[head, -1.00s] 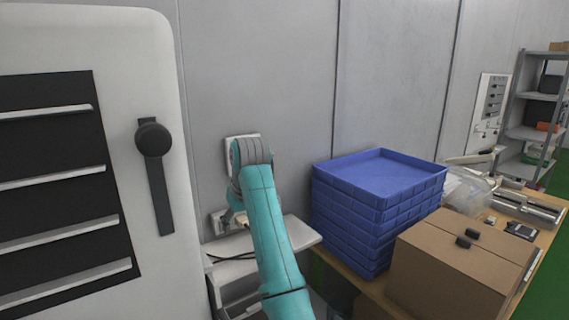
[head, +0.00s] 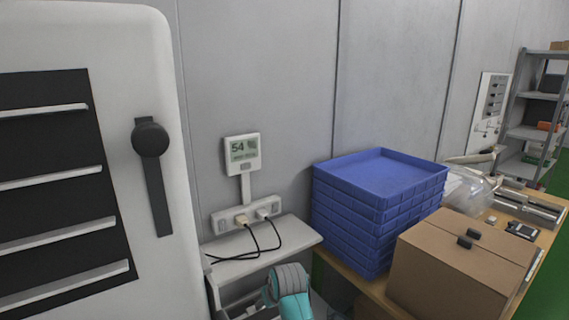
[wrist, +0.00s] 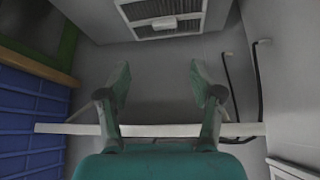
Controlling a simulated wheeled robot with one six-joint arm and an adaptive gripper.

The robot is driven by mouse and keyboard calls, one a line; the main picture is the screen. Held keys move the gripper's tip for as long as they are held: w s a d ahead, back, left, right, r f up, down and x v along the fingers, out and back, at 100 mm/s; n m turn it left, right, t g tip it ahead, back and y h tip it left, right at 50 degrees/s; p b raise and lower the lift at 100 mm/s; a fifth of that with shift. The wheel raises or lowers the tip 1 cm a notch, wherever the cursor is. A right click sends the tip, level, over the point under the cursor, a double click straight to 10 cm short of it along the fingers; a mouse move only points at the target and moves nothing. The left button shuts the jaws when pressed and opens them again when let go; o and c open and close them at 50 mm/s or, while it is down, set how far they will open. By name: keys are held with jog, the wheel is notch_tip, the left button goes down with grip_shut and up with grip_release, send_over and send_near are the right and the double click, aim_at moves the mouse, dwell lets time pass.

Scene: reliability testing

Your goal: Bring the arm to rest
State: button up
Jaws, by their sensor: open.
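My gripper (wrist: 160,82) shows in the wrist view with its two teal fingers spread apart and nothing between them. In the head view only a teal and grey part of my arm shows, low at the bottom centre; the gripper itself is out of sight there. A white shelf (head: 262,247) stands just above and behind that part of my arm. The shelf's pale edge also crosses behind the fingers in the wrist view (wrist: 70,129).
A white cabinet (head: 90,20) with a black handle stands at left. A wall display reading 54 (head: 242,150) hangs above a socket strip (head: 246,215) with two plugged cables. Stacked blue trays (head: 380,176) and a cardboard box (head: 455,262) sit on a table at right.

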jog(key=s+d+f, duration=0.2)
jog(key=s+f, duration=0.2)
jog(key=f, duration=0.1)
jog(key=s+d+f+m+t, duration=0.1)
jog(key=s+d+f, duration=0.2)
jog(key=s+f, duration=0.1)
jog(key=s+d+f+t, duration=0.1)
jog(key=s+d+f, duration=0.2)
jog(key=f, duration=0.3)
jog(key=shift+s+d, duration=0.15)
jog(key=shift+s, duration=0.4)
jog(key=s+d+f+m+t, duration=0.1)
jog(key=s+d, duration=0.3)
jog(key=s, duration=0.6)
jog(key=s+d+m+t+h, duration=0.1)
jog(key=s+d+t, duration=0.15)
jog(key=s, duration=0.75)
jog(key=s+d+f+m, duration=0.1)
jog(key=s+d, duration=0.4)
jog(key=s, duration=0.5)
jog(key=s+d+r+m+t+h, duration=0.1)
jog(key=s+d+r+t, duration=0.1)
jog(key=s+r, duration=1.6)
jog(key=shift+s+d+r+t+h, duration=0.2)
jog(key=shift+d+r+t+h, duration=0.15)
jog(key=shift+t, duration=0.3)
